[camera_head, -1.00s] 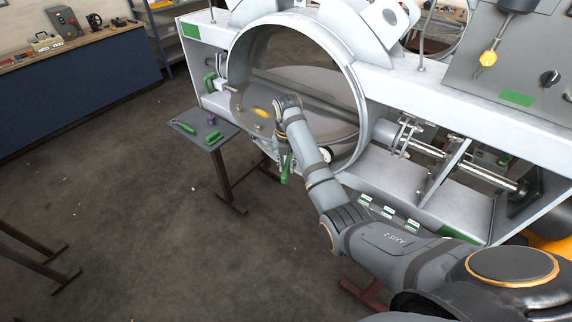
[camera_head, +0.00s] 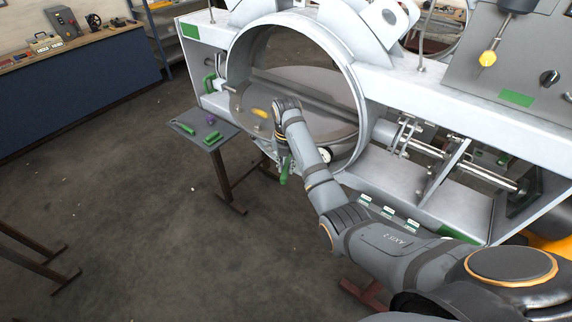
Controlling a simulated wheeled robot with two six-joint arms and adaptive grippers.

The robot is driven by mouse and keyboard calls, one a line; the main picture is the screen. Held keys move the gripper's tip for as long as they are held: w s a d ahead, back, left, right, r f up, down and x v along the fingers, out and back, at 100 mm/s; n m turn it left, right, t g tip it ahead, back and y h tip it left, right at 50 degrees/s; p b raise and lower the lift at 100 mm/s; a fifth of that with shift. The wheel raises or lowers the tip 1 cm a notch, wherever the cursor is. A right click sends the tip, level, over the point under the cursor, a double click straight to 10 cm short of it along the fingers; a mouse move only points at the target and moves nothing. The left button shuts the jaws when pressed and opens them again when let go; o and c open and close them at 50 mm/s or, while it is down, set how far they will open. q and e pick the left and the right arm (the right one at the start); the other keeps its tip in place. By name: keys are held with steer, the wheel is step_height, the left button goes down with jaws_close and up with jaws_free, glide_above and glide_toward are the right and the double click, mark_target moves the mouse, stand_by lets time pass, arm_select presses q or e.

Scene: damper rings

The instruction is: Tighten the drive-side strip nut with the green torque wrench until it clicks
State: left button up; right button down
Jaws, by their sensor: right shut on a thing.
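The green torque wrench (camera_head: 285,172) hangs below my right wrist at the lower front rim of the large round damper ring (camera_head: 364,112). My right gripper (camera_head: 283,148) is shut on it; the jaws are small and partly hidden by my own arm. The strip nut is too small or hidden behind the gripper to make out. I cannot tell whether the wrench sits on the nut. My left gripper is not in view.
A small grey side table (camera_head: 205,139) with green tools stands left of the ring. The machine frame (camera_head: 405,178) with a shaft lies to the right. A blue workbench (camera_head: 80,92) stands far left. The floor between is mostly clear.

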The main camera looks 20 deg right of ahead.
steer(key=shift+f, duration=0.8)
stand_by(0.5)
steer(key=w+a+m+b, duration=0.1)
steer(key=w+a+m, duration=0.2)
steer(key=w+a, duration=0.1)
steer(key=shift+a+m+b, duration=0.2)
steer(key=shift+m+b, duration=0.1)
steer(key=shift+b, duration=0.1)
stand_by(0.3)
steer(key=w+a+m+b, duration=0.1)
steer(key=b, duration=0.2)
steer(key=w+a+m+b, duration=0.1)
steer(key=w+b, duration=0.1)
steer(key=b, duration=0.1)
steer(key=w+a+m+b, duration=0.1)
steer(key=w+b, duration=0.1)
steer(key=b, duration=0.1)
steer(key=shift+r+b, duration=0.1)
steer(key=shift+b, duration=0.25)
